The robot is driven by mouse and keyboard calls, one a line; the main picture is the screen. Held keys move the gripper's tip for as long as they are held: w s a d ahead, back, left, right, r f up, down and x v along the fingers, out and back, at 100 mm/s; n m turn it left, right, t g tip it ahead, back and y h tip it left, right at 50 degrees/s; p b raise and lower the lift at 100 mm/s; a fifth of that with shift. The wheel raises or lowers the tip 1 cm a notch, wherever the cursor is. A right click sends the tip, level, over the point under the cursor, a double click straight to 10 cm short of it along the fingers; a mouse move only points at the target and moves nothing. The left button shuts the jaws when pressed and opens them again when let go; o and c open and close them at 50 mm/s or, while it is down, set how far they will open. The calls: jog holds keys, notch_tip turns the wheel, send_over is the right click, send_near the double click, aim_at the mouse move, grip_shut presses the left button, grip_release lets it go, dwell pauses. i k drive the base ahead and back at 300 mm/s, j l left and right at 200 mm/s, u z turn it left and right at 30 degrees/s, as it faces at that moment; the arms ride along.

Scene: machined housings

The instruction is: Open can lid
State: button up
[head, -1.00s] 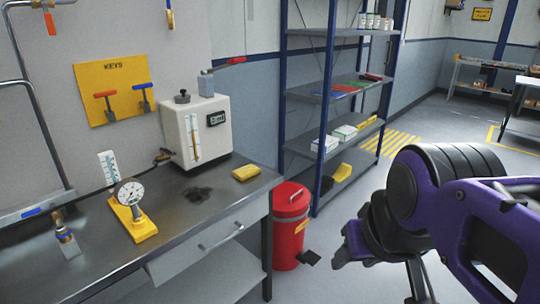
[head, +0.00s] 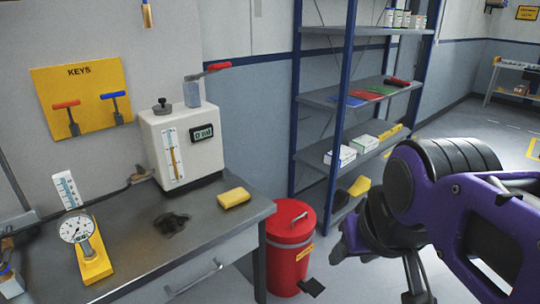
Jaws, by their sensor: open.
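A red pedal can (head: 289,262) stands on the floor at the right end of the workbench.
The steel workbench (head: 136,229) fills the left, with a gauge on a yellow stand (head: 92,262), a cream tester (head: 184,145) and a yellow sponge (head: 233,198). A blue-framed shelf (head: 347,93) stands behind the can. Free floor shows at the far right.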

aim_at(292, 218)
jog(key=i+l+u, duration=0.15)
jog(key=i+l, duration=0.25)
jog(key=i+l+u, duration=0.1)
jog(key=i+l, duration=0.25)
jog(key=l, duration=0.15)
jog(key=i+l+u, duration=0.15)
jog(key=i+l, duration=0.2)
jog(key=l, duration=0.15)
